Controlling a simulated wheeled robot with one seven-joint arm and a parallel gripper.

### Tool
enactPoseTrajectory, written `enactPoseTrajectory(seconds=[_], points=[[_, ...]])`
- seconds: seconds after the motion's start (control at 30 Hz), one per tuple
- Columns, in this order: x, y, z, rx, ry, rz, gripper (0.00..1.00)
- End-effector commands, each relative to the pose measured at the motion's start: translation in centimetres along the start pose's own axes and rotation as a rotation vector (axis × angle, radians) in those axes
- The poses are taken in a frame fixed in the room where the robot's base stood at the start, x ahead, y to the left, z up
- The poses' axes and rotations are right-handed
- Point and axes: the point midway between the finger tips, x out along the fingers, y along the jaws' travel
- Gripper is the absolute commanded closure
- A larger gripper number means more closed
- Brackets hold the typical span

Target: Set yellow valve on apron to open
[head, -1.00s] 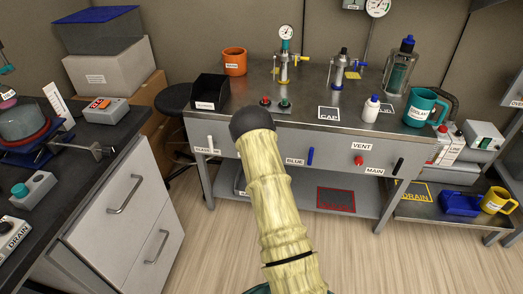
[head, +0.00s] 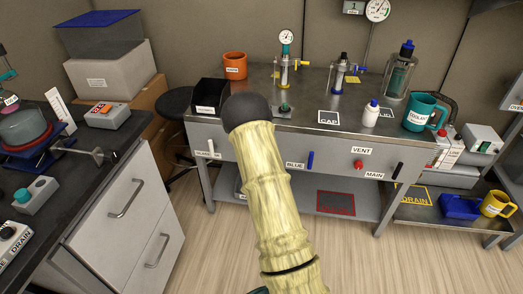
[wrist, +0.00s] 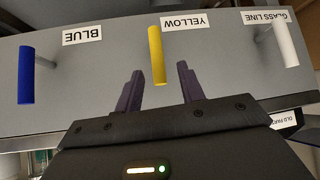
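The yellow valve (wrist: 156,56) is a straight yellow handle on the grey apron, below an upside-down YELLOW label (wrist: 187,22) in the wrist view. The handle points along the picture's vertical. My gripper (wrist: 159,69) is open, with one dark finger on each side of the handle's free end. Gaps show between the fingers and the handle; contact is not visible. In the head view the apron (head: 333,153) is the front of the steel bench. My arm hides the yellow valve and my gripper there.
A blue handle (wrist: 26,74) and a white handle (wrist: 285,44) flank the yellow one on the apron. The bench top carries a black bin (head: 211,95), an orange mug (head: 234,66), a white bottle (head: 371,115) and a teal jug (head: 424,112). A drawer cabinet (head: 122,205) stands at left.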

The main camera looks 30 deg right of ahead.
Motion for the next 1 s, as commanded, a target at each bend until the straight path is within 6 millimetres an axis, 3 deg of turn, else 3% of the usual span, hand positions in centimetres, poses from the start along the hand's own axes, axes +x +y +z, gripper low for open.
enactPoseTrajectory(seconds=[0.3, 0.5, 1.0], points=[[-6.6, -0.1, -0.1, 0.001, 0.002, -0.003, 0.61], [-9.4, -0.1, -0.1, 0.001, 0.003, -0.003, 0.61], [-9.9, -0.1, 0.0, 0.000, 0.002, -0.003, 0.61]])
